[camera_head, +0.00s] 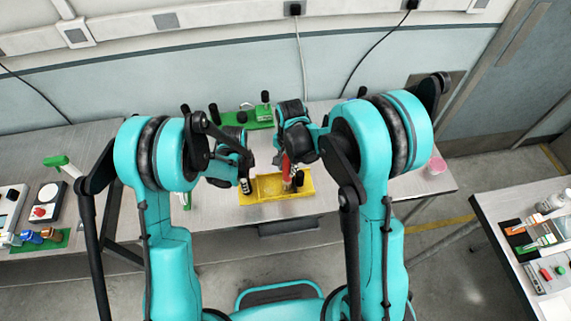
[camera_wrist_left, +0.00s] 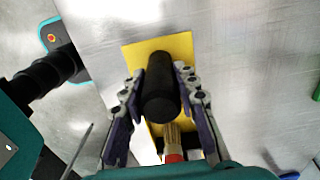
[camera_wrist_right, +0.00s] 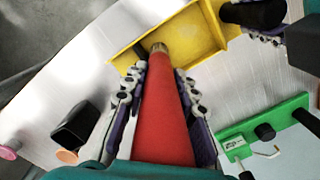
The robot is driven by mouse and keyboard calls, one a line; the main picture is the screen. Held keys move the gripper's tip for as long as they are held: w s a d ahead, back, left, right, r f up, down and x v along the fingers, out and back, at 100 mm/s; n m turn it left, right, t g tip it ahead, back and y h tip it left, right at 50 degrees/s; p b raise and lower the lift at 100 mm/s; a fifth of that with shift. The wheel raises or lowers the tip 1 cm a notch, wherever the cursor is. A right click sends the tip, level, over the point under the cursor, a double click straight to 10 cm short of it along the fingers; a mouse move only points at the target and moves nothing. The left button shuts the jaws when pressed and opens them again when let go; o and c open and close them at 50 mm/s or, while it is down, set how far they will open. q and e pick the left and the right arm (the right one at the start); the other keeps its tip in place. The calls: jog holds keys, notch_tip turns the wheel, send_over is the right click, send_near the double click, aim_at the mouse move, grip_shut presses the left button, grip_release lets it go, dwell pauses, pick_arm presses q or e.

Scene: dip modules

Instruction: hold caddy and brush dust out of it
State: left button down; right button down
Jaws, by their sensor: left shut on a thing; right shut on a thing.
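The yellow caddy (camera_head: 262,197) sits on the table near its front edge. Its black upright handle (camera_wrist_left: 161,88) is between the fingers of my left gripper (camera_head: 242,182), which is shut on it at the caddy's left end. My right gripper (camera_head: 289,160) is shut on the red handle (camera_wrist_right: 163,120) of a brush, over the caddy's right part. The brush's tan bristles (camera_wrist_right: 158,48) point down into the yellow tray (camera_wrist_right: 203,28); the bristles also show in the left wrist view (camera_wrist_left: 173,136). I cannot make out dust, and my arms hide part of the caddy.
A green rack (camera_head: 247,119) with black knobs stands behind the caddy. A pink cup (camera_head: 436,165) is at the table's right end. A green-handled tool (camera_head: 57,161) and a scale (camera_head: 45,205) are on the left.

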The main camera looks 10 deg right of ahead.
jog(key=shift+s+f, duration=0.1)
jog(key=shift+s, duration=0.35)
jog(key=shift+a, duration=4.5)
jog(key=shift+d, duration=4.5)
jog(key=shift+w, duration=0.9)
jog(key=shift+a, duration=4.4)
jog(key=shift+s+d+f, duration=0.1)
jog(key=shift+d, duration=2.15)
jog(key=shift+d+f, duration=0.1)
jog(key=shift+d, duration=2.1)
